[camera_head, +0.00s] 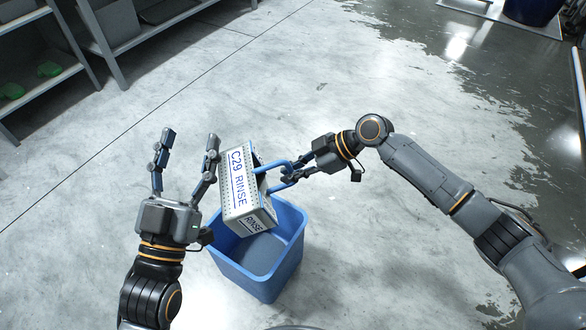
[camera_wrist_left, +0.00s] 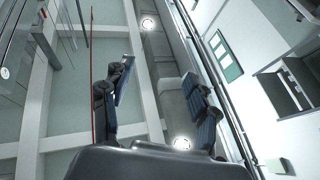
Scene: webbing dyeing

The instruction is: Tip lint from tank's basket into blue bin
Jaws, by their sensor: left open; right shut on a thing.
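The basket (camera_head: 238,185) is a light grey perforated box marked "C29 RINSE", with a blue handle (camera_head: 275,172). It is held tilted over the blue bin (camera_head: 262,278), covering part of the bin's opening. My right gripper (camera_head: 287,178) is shut on the blue handle, at the basket's right side. My left gripper (camera_head: 188,140) is open and empty, just left of the basket, with its fingers pointing up the picture. Its fingers also show apart in the left wrist view (camera_wrist_left: 160,85), with nothing between them. I see no lint; the basket's inside is mostly hidden.
A grey shelf (camera_head: 112,55) with bins and green items (camera_head: 48,69) stands at the upper left. A dark blue tub (camera_head: 530,10) is at the top right. Dark wet-looking floor (camera_head: 440,60) lies at the right; the floor around the bin is clear.

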